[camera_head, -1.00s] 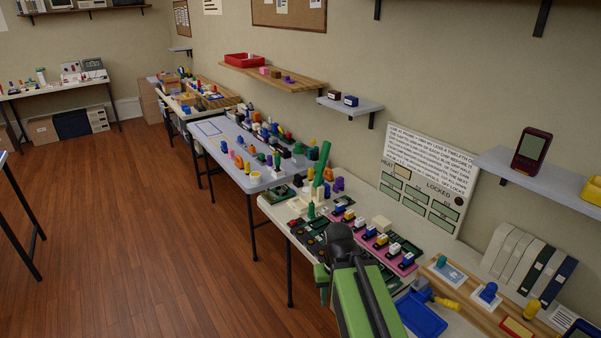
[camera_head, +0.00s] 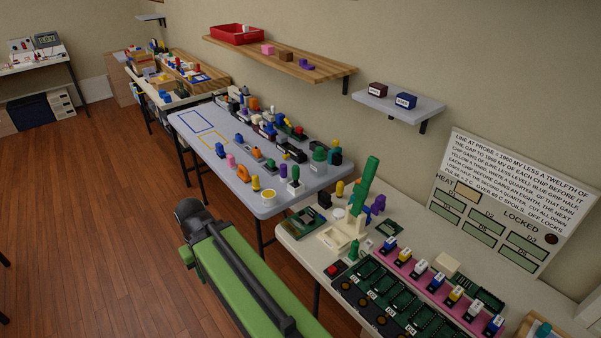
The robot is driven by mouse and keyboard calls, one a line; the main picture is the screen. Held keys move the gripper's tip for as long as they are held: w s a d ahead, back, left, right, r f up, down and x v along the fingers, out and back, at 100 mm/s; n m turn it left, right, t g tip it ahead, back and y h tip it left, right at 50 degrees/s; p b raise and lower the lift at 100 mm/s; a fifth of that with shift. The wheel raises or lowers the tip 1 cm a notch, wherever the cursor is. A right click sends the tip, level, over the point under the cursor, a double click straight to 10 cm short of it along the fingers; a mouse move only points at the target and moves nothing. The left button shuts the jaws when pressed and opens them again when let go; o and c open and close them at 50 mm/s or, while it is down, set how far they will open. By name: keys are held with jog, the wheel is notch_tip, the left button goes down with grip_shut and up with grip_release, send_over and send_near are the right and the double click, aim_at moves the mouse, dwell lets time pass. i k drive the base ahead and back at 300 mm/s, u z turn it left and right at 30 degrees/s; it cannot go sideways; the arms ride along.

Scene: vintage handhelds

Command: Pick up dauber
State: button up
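I cannot tell for sure which object is the dauber; no label shows it. A white round pot with a yellow top (camera_head: 268,197) stands at that table's near corner. My green arm reaches from the bottom edge to a dark joint left of this table. My gripper's fingers do not show, so nothing held can be seen.
A cream worktable (camera_head: 294,240) holds a tall green piece (camera_head: 364,184), circuit boards and a pink strip (camera_head: 408,270) of labelled chips. Wall shelves hold a red tray (camera_head: 236,35) and two small boxes. Open wooden floor lies left.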

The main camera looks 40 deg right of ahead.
aim_at(340, 187)
jog(key=z, duration=0.15)
jog(key=i, duration=1.65)
jog(key=z, duration=0.45)
